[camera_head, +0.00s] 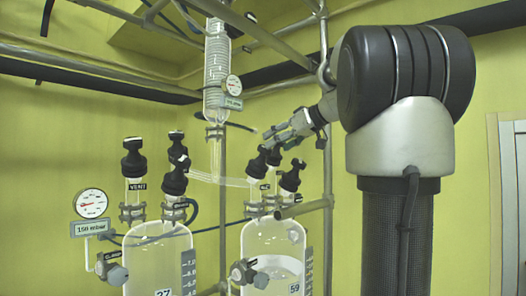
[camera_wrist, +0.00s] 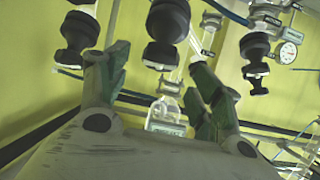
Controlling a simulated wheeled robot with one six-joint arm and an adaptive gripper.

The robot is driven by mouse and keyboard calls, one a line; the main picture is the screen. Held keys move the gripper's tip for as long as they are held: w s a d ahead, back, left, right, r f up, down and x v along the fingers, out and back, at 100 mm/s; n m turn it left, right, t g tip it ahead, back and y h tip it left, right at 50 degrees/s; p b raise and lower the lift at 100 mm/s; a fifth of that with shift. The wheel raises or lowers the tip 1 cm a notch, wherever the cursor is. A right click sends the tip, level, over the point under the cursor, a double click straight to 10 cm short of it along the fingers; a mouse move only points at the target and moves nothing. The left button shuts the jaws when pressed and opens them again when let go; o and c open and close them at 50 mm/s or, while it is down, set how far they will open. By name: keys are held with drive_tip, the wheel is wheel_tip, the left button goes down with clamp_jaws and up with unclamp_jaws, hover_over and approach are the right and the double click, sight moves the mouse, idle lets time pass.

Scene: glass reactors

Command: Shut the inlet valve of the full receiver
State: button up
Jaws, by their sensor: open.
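Two glass receivers stand side by side in the head view. The left one (camera_head: 150,255) carries black-capped valves, one tagged VENT (camera_head: 133,158). The right one (camera_head: 262,240), marked 59, has a cluster of black valve knobs (camera_head: 290,176) on top. A pale level line shows inside the right receiver; how full the left one is I cannot tell. My gripper (camera_head: 272,140) is open beside the top of the right receiver's knobs. In the wrist view, my green-padded fingers (camera_wrist: 160,60) are apart with nothing held. Black knobs (camera_wrist: 166,30) show beyond them; their tags are unreadable.
A coiled glass condenser (camera_head: 217,65) with a small gauge (camera_head: 232,84) hangs above, joined by a glass tube to the receivers. A pressure gauge (camera_head: 91,203) is at the left. Metal rods (camera_head: 327,150) and hoses surround the glassware.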

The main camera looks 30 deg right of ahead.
sight(264, 149)
drive_tip(key=x, duration=0.6)
drive_tip(key=shift+w+a+f, duration=0.1)
drive_tip(key=shift+w+f, duration=0.15)
drive_tip(key=shift+w, duration=0.1)
drive_tip(key=c, duration=1.1)
